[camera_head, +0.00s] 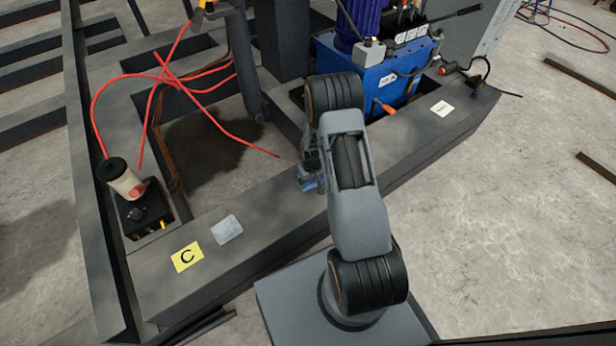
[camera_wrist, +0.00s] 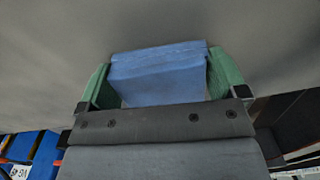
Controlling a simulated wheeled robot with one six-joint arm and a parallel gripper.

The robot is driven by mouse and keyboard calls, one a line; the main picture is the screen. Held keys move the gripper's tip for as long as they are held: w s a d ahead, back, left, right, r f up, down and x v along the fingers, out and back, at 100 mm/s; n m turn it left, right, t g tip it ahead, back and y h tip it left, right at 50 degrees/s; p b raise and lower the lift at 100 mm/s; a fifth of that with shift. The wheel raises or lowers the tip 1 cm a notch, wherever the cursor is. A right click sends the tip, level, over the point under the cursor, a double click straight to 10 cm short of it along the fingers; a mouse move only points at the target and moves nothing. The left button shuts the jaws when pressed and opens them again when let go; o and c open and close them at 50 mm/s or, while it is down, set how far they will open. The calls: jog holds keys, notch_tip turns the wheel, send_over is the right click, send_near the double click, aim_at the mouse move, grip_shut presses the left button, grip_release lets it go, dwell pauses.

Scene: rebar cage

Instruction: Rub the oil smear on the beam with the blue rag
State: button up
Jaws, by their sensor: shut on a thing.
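The blue rag (camera_wrist: 158,78) is a folded block between the two green fingers of my gripper (camera_wrist: 162,80) in the wrist view. The gripper is shut on it. In the head view my gripper (camera_head: 308,178) is low over the dark grey beam (camera_head: 270,208), and a small blue bit of the rag (camera_head: 308,186) shows below it. A plain grey surface fills the wrist view beyond the rag. I cannot tell whether the rag touches the beam. I cannot make out the oil smear; part of the beam is hidden behind my arm.
A black box with a cup-like cylinder (camera_head: 126,180) stands at left, near red hoses (camera_head: 200,108). A blue pump unit (camera_head: 370,82) stands behind my arm.

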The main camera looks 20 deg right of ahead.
jog(key=shift+s+a, duration=0.15)
jog(key=shift+a, duration=0.65)
jog(key=shift+s+a, duration=0.15)
jog(key=shift+a, duration=0.6)
jog(key=shift+a+r+p, duration=0.15)
jog(key=shift+r+p, duration=0.2)
jog(key=shift+p, duration=0.15)
notch_tip(320, 180, up, 2)
jog(key=shift+p, duration=0.3)
jog(key=shift+r+p, duration=2.05)
jog(key=shift+r, duration=0.65)
